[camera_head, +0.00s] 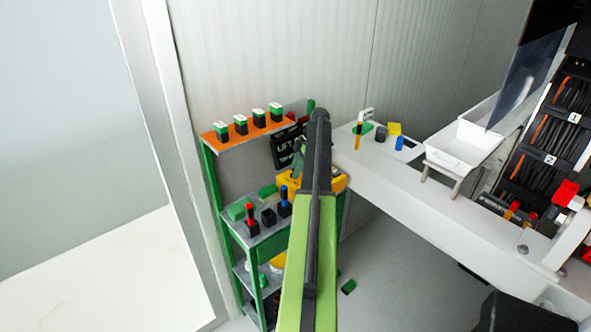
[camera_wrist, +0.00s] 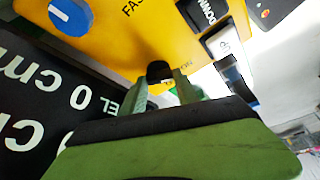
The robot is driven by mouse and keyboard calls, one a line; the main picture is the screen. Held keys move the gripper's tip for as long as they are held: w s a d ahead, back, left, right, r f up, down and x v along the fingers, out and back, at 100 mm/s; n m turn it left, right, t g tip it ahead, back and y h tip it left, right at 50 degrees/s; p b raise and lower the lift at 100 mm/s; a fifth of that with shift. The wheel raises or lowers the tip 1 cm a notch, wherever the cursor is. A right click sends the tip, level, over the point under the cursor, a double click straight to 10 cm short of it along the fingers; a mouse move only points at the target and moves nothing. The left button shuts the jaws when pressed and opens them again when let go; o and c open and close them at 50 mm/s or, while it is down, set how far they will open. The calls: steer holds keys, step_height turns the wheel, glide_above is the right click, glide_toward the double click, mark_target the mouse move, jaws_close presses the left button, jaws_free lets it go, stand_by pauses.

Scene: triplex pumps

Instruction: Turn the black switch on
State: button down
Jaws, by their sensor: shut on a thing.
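The black switch (camera_wrist: 159,69) is a small dark knob at the lower edge of a yellow panel (camera_wrist: 130,38) in the wrist view. My gripper (camera_wrist: 161,85) has its two green fingers on either side of the knob and is shut on it. The knob's lower part is hidden, and I cannot tell which position it is in. In the head view the yellow panel (camera_head: 333,181) is partly behind my arm, and the switch is hidden there.
A round blue knob (camera_wrist: 70,15) and a black button marked DOWN (camera_wrist: 203,13) are on the panel close by. A black sign with white lettering (camera_head: 286,151) stands beside it. A green rack (camera_head: 212,175) is to the left, and a white bench (camera_head: 400,188) is to the right.

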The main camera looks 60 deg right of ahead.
steer(key=c, duration=0.9)
jaws_free()
